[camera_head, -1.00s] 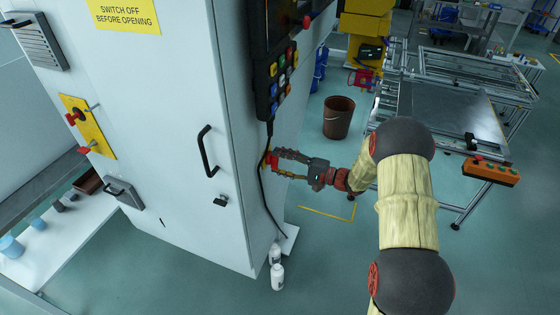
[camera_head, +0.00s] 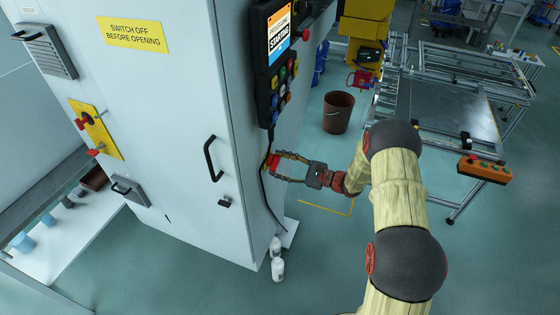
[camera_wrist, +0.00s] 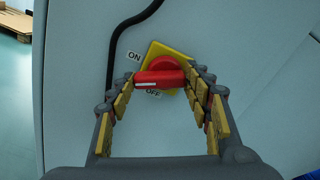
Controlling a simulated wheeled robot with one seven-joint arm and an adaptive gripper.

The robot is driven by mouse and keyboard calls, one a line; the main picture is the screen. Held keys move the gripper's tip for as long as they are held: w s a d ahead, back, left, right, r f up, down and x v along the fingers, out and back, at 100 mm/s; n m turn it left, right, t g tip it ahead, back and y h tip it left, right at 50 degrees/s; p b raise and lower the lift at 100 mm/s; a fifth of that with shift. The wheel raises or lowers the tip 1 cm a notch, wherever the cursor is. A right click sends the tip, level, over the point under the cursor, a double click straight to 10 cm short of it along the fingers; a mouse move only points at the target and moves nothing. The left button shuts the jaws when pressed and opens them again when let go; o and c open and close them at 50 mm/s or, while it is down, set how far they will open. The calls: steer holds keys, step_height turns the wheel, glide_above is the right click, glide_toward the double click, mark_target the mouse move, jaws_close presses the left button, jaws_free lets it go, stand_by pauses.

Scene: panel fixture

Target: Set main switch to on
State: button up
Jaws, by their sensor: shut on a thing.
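The main switch is a red rotary handle (camera_wrist: 160,76) on a yellow plate (camera_wrist: 180,52), on the cabinet's side wall. In the wrist view its grip bar lies nearly level, its white mark at the left, between the ON label (camera_wrist: 134,56) above left and the OFF label (camera_wrist: 153,93) below. My gripper (camera_wrist: 161,79) has its two padded fingers on either end of the bar and is shut on it. In the head view the red handle (camera_head: 273,161) shows small between the fingertips of my gripper (camera_head: 278,165). The plate there is mostly hidden.
A control pendant (camera_head: 276,70) with a lit screen hangs above the switch, and its black cable (camera_head: 263,197) runs down beside it. White bottles (camera_head: 277,268) stand at the cabinet's foot. A brown bucket (camera_head: 337,113) and a metal frame table (camera_head: 440,110) stand to the right.

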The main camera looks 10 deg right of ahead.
steer(key=m+p, duration=0.3)
steer(key=m, duration=0.2)
steer(key=shift+s+r, duration=0.1)
steer(key=shift+m, duration=0.3)
stand_by(0.4)
steer(key=o, duration=1.2)
steer(key=shift+c, duration=0.2)
steer(key=v, duration=1.1)
steer(key=shift+s+d, duration=0.2)
steer(key=shift+d, duration=0.15)
